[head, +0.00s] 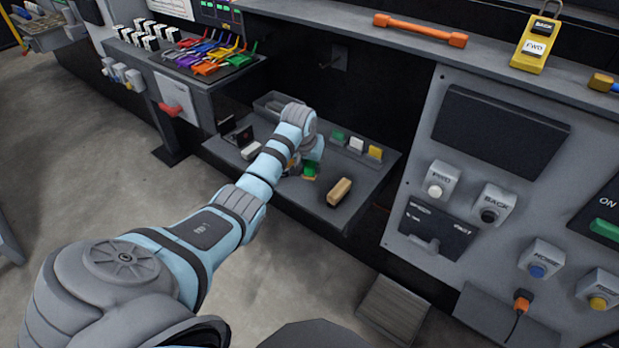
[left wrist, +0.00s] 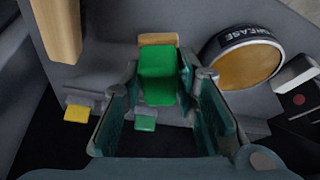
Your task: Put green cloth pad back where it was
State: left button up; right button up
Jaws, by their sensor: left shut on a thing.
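The green cloth pad (head: 310,170) is a green block with a tan layer at one end, over the grey shelf (head: 300,205). In the left wrist view the pad (left wrist: 158,78) sits between the fingertips of my left gripper (left wrist: 160,70), which is shut on it. In the head view my left gripper (head: 303,165) is partly hidden by its own wrist. I cannot tell whether the pad touches the shelf. A small green marker (head: 338,137) stands at the shelf's back edge and also shows in the left wrist view (left wrist: 145,124). My right gripper is not in view.
White (head: 356,144) and yellow (head: 375,153) markers stand beside the green one. A tan block (head: 340,192) lies at the shelf's right. A grease tin (left wrist: 240,60) is close to the gripper. A control panel (head: 480,190) rises to the right.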

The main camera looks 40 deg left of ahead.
aim_at(310, 176)
pick_arm(q)
notch_tip(310, 176, down, 4)
jog(key=shift+d+f+b, duration=0.1)
jog(key=shift+f+b, duration=0.1)
jog(key=shift+b, duration=0.3)
jog(key=o, duration=1.1)
jog(key=p+v, duration=0.4)
jog(key=v, duration=0.8)
jog(key=shift+s, duration=0.1)
